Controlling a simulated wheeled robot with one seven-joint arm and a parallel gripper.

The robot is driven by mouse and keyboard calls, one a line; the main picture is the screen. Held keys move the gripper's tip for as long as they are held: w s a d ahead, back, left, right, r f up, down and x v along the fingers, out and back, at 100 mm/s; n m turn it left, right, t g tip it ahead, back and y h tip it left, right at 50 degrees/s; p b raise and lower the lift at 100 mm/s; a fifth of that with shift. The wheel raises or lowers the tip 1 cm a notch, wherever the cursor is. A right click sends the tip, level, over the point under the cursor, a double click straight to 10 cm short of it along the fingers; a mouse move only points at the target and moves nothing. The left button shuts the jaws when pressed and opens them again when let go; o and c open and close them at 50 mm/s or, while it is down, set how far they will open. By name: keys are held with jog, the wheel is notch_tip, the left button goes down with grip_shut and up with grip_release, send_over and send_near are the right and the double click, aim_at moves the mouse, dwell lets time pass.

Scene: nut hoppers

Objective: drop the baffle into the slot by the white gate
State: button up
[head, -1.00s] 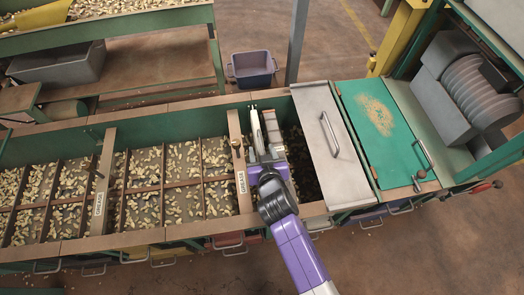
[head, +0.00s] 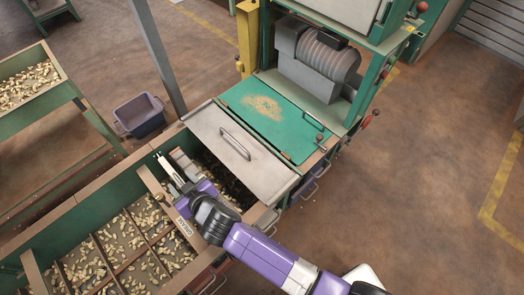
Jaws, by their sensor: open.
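My gripper (head: 172,163) is open above the long green hopper (head: 105,194), just right of a tan crossbar (head: 153,184) with a white label. Its pale fingers point toward the hopper's far wall. I see nothing clearly held between them. The dark opening (head: 212,174) lies between the crossbar and a grey lid (head: 226,146) with a bar handle. My gripper and wrist hide part of this opening and of the crossbar. I cannot pick out the baffle, its slot or a white gate for certain.
A green panel (head: 240,100) and a ridged grey machine (head: 325,55) stand beyond the lid. Divided compartments (head: 120,235) hold scattered nuts. A bluish bin (head: 140,115) and a grey post (head: 158,55) stand behind the hopper. The floor at right (head: 430,180) is clear.

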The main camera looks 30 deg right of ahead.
notch_tip(320, 180, up, 14)
jog(key=p, duration=1.2)
jog(key=s+d+m+h+p, duration=0.1)
jog(key=s+d, duration=0.4)
jog(key=d, duration=0.5)
jog(key=s+d+m+h+p, duration=0.1)
jog(key=s+d+p, duration=0.3)
jog(key=d, duration=0.7)
jog(key=shift+s+d+f+m+h, duration=0.25)
jog(key=shift+s+m+h, duration=0.2)
jog(key=shift+s, duration=0.65)
jog(key=p+v, duration=0.3)
jog(key=v, duration=0.6)
jog(key=shift+p, duration=0.35)
jog(key=shift+f, duration=0.1)
